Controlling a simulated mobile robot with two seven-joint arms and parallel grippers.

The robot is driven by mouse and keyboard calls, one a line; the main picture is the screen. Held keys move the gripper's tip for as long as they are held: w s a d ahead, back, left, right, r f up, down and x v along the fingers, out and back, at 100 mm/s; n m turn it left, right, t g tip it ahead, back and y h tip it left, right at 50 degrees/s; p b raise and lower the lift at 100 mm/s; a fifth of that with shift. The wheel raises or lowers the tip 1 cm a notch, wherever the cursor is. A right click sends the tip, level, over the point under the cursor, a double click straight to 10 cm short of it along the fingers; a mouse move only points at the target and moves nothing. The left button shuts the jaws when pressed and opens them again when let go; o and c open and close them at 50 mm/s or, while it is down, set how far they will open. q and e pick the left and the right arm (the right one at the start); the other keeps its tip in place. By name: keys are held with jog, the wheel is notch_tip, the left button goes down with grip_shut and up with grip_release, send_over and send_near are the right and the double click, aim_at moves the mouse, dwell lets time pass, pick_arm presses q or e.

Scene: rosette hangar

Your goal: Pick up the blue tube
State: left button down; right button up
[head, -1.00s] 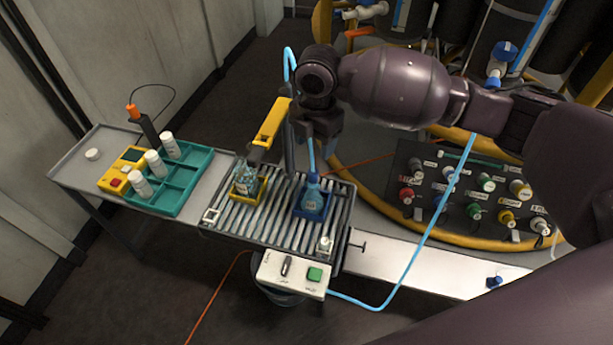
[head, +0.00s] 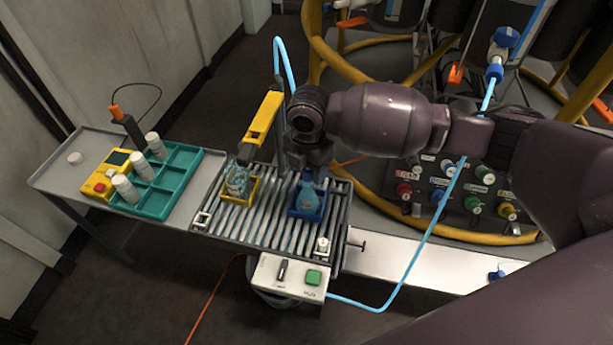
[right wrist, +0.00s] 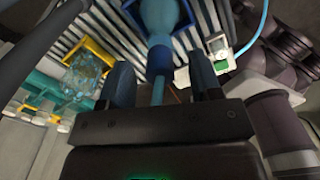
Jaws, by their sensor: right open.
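A light blue, bottle-shaped tube (head: 307,198) stands in a dark blue holder (head: 304,213) on the slatted rack. Its round body also shows at the top of the right wrist view (right wrist: 159,14), with a darker blue collar (right wrist: 159,56) and a thin stem pointing towards my palm. My right gripper (head: 316,158) is open, just above the tube in the head view. In the right wrist view its two fingers (right wrist: 160,85) stand on either side of the stem, with gaps visible. The gripper hides the tube's upper end in the head view. My left gripper is not in view.
A clear, bluish vessel sits in a yellow holder (head: 224,198) to the left, below a yellow arm (head: 263,118). A teal tray (head: 177,184) holds white bottles. A light blue hose (head: 424,237) loops at right. A control box (head: 290,278) fronts the rack.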

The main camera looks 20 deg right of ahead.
jog(key=shift+f, duration=0.45)
jog(key=shift+r, duration=0.1)
jog(key=c, duration=0.8)
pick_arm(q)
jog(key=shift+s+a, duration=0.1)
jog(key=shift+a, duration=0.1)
pick_arm(e)
jog(key=shift+c, duration=0.7)
jog(key=shift+r, duration=0.1)
